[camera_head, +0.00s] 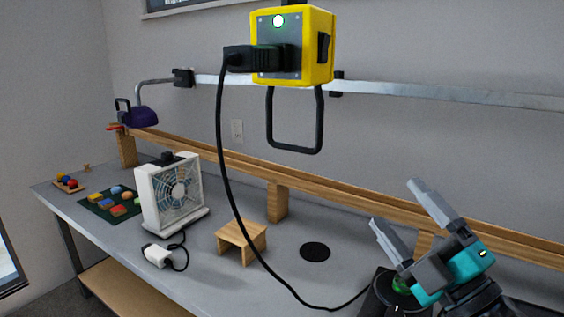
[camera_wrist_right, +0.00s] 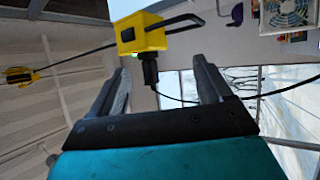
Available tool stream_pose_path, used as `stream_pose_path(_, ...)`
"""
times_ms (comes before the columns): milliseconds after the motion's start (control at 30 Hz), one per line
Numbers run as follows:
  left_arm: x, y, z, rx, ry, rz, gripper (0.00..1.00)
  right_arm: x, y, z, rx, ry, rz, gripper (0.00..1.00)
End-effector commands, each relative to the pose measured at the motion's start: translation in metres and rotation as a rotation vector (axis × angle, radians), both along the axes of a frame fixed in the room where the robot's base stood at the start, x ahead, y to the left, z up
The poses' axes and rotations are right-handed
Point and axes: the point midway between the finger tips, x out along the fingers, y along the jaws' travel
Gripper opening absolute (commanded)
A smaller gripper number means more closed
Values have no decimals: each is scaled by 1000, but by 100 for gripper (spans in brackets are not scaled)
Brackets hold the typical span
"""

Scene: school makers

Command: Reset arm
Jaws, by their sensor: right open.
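My right gripper (camera_head: 405,213) is at the lower right of the head view, above the right part of the table. Its two fingers are spread apart with nothing between them. In the right wrist view, the fingers (camera_wrist_right: 163,88) are also apart and empty. The yellow power box (camera_head: 292,46) hangs at the top of the head view with a black plug and cable on it; it also shows beyond the fingers in the right wrist view (camera_wrist_right: 138,34). My left gripper is in neither view.
A grey table (camera_head: 190,290) bears a white fan (camera_head: 172,195), a small wooden stand (camera_head: 241,240), a black disc (camera_head: 315,251) and a green mat with coloured blocks (camera_head: 95,208). A long wooden rail (camera_head: 350,203) runs along the back. The black cable (camera_head: 232,190) droops towards my right arm.

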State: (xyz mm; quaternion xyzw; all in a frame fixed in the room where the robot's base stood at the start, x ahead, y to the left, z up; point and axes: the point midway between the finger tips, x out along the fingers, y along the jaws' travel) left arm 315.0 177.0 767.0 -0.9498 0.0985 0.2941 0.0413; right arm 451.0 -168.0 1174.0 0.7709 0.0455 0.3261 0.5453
Motion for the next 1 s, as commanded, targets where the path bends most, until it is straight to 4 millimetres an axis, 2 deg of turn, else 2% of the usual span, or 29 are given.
stream_pose_path(133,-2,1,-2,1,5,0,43,6,-43,-53,304,297,-202,79)
stream_pose_path(267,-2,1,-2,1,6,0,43,-8,-70,-122,517,602,-378,79)
stream_pose_path(300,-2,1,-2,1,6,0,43,-16,-75,-145,574,704,-431,79)
stream_pose_path(400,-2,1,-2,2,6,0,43,-47,-80,-200,687,954,-547,79)
stream_pose_path(500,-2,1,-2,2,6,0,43,-80,-77,-240,756,1163,-631,79)
stream_pose_path(700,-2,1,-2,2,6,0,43,-138,-62,-287,824,1476,-734,79)
stream_pose_path(1000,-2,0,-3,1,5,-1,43,-214,-36,-322,853,1840,-815,79)
